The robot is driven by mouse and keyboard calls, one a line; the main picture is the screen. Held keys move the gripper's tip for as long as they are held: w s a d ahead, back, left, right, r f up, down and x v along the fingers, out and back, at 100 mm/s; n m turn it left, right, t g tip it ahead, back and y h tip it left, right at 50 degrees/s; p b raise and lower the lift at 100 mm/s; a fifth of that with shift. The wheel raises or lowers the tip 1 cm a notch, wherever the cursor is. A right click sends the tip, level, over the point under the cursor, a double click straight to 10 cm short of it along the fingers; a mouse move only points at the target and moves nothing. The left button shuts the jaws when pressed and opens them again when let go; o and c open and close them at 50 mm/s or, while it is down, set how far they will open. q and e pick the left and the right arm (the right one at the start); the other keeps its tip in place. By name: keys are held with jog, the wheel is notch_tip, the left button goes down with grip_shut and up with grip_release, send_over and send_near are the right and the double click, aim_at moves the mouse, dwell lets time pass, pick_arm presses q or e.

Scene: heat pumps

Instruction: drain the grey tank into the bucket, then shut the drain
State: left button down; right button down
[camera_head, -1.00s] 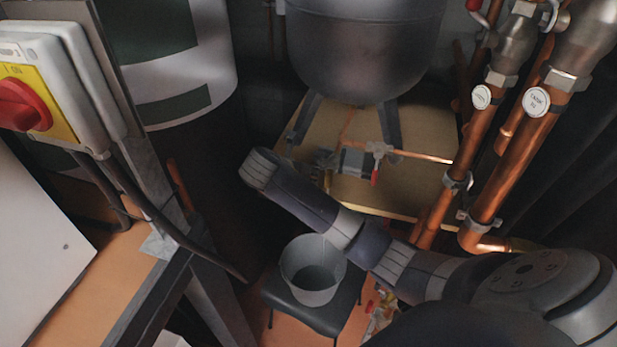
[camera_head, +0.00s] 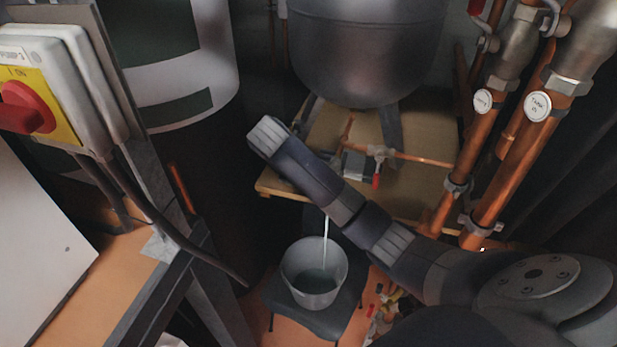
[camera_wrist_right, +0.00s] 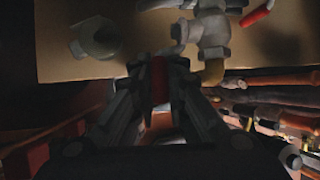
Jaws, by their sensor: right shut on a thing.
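The grey tank (camera_head: 365,55) stands on legs at the top middle of the head view. The grey bucket (camera_head: 313,285) sits upright on a dark stool below. A thin stream of water (camera_head: 325,240) falls into it, and liquid shows inside. My right arm crosses in front of the stream's source and hides the drain outlet. In the wrist view my right gripper (camera_wrist_right: 160,75) is shut on a red lever (camera_wrist_right: 158,82), which looks like the drain handle. The gripper itself is hidden in the head view. My left gripper is not in view.
A second valve with a red lever (camera_head: 376,181) sits on copper pipe above the wooden platform (camera_head: 425,190). Labelled copper pipes (camera_head: 500,180) rise at right. A switch box with a red knob (camera_head: 25,108) and a metal frame stand at left. The dark stool (camera_head: 335,318) holds the bucket.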

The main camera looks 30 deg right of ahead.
jog(key=c, duration=1.6)
grip_release()
jog(key=v, duration=1.2)
jog(key=shift+d, duration=0.1)
